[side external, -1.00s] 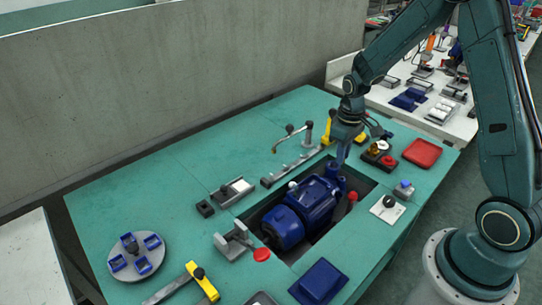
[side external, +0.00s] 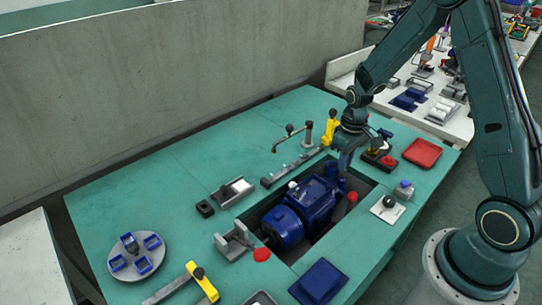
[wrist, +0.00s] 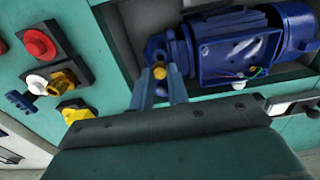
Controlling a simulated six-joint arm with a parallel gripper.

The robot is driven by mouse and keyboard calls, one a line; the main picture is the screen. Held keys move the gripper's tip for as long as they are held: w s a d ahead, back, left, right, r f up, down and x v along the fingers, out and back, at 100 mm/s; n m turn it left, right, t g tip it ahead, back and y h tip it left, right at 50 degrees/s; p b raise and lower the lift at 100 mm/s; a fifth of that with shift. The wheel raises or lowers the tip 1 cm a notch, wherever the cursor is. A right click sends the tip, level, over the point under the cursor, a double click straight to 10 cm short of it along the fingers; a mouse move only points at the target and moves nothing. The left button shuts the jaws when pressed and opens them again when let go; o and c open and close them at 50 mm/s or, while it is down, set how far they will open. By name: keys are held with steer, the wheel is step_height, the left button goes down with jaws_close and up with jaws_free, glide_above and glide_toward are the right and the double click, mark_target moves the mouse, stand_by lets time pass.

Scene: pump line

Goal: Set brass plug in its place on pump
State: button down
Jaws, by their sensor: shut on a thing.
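My gripper (side external: 344,168) points down at the pump's right end in the side view. In the wrist view my gripper (wrist: 161,78) is shut on the brass plug (wrist: 159,72), a small golden spot between the fingertips. The plug is right at the blue round port (wrist: 158,46) on the pump end. I cannot tell whether it touches or sits in the port. The fingers hide the plug in the side view.
A black block with a red button (wrist: 38,43) and a brass hex part (wrist: 62,82) stand left in the wrist view. A red tray (side external: 422,152), a yellow clamp (side external: 329,128) and a blue block (side external: 318,282) surround the recess. The bench's back left is clear.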

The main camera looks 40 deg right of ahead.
steer(key=shift+f, duration=1.2)
steer(key=shift+f, duration=0.3)
stand_by(1.8)
steer(key=c, duration=1.3)
jaws_free()
steer(key=shift+r, duration=0.2)
steer(key=shift+r, duration=2.85)
steer(key=shift+r, duration=0.1)
